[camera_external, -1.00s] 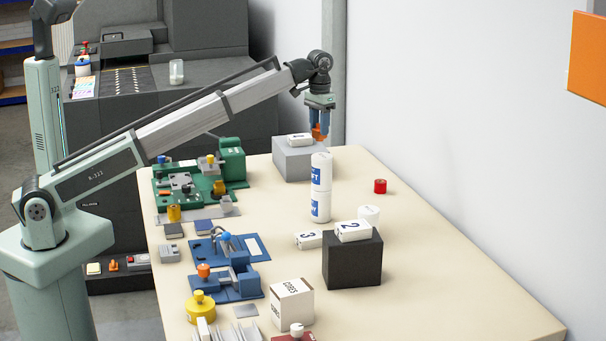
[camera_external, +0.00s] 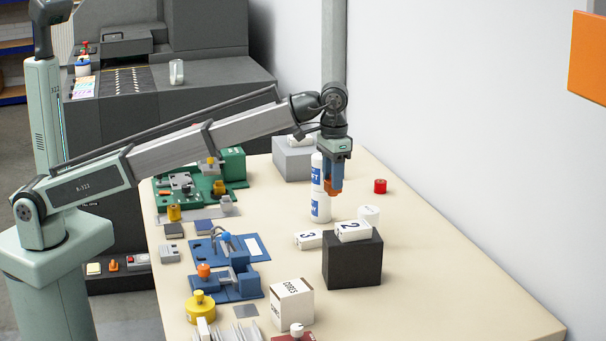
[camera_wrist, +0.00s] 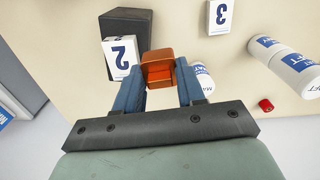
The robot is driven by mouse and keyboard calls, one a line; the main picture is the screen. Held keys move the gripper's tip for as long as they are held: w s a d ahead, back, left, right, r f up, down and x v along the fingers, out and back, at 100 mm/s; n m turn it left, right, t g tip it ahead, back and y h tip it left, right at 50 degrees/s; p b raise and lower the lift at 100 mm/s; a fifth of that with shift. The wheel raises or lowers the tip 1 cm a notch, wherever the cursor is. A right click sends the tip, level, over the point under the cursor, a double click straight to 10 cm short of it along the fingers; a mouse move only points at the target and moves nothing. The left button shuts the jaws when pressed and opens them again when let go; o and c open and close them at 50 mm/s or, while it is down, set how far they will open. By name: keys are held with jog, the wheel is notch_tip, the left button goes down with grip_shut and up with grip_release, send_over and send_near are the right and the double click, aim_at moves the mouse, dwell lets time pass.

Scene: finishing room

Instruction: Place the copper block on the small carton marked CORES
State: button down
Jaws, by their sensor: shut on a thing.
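My gripper (camera_external: 336,184) is shut on the copper block (camera_external: 334,187) and holds it in the air, in front of the stacked white rolls in the external view. In the wrist view the copper block (camera_wrist: 158,68) sits between the two blue fingers. The small white carton marked CORES (camera_external: 292,303) stands upright on the table near the front, below and left of my gripper in the external view. Its top is bare. I cannot make the carton out in the wrist view.
The black box (camera_external: 352,262) with a white block marked 2 (camera_external: 352,231) stands between my gripper and the front. A block marked 3 (camera_external: 308,239), stacked white rolls (camera_external: 320,205) and a red cylinder (camera_external: 380,186) are nearby. Blue fixtures (camera_external: 235,275) lie left of the carton.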

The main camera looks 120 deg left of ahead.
jog(key=w+d+f+m, duration=0.1)
jog(key=w+d, duration=0.2)
jog(key=d, duration=2.4)
send_over(292, 287)
jog(key=shift+f, duration=5.2)
jog(key=shift+f, duration=0.1)
jog(key=c, duration=0.7)
grip_release()
notch_tip(292, 287, up, 12)
jog(key=shift+r, duration=0.15)
